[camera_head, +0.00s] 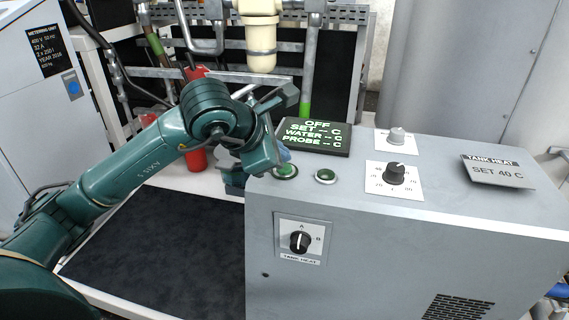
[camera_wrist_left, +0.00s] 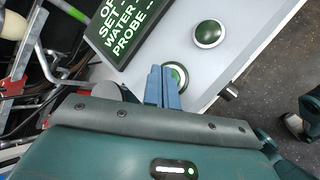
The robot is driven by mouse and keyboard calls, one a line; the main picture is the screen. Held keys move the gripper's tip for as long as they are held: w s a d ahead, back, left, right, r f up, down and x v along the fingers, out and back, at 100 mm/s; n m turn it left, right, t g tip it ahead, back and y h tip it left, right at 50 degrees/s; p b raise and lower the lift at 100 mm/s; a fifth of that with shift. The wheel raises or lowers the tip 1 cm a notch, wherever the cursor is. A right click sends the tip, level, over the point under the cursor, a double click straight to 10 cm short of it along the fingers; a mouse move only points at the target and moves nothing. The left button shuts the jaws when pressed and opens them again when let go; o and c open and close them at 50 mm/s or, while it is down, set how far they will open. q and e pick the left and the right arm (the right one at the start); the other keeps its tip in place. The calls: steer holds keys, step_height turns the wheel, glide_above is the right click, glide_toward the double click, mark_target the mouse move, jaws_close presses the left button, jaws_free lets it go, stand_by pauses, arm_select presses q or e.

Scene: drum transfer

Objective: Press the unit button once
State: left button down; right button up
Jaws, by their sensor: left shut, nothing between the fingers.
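The grey heater unit (camera_head: 350,240) has two round green buttons on its top, a left one (camera_head: 286,172) and a right one (camera_head: 326,176). My left gripper (camera_head: 284,155) is shut and empty, its blue fingertips pointing down at the left button. In the left wrist view the fingers (camera_wrist_left: 163,86) partly cover that button (camera_wrist_left: 180,74); I cannot tell whether they touch it. The other button (camera_wrist_left: 208,34) is uncovered. The display (camera_head: 314,137) reads OFF, with SET, WATER and PROBE showing dashes; it also shows in the left wrist view (camera_wrist_left: 118,25). My right gripper is not in view.
A metering unit (camera_head: 40,90) with a blue button (camera_head: 73,87) stands left. Pipes and a red object (camera_head: 196,158) are behind my arm.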

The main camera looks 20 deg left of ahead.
arm_select(q)
steer(key=shift+r+p, duration=1.5)
steer(key=shift+r, duration=1.3)
steer(key=shift+f, duration=0.1)
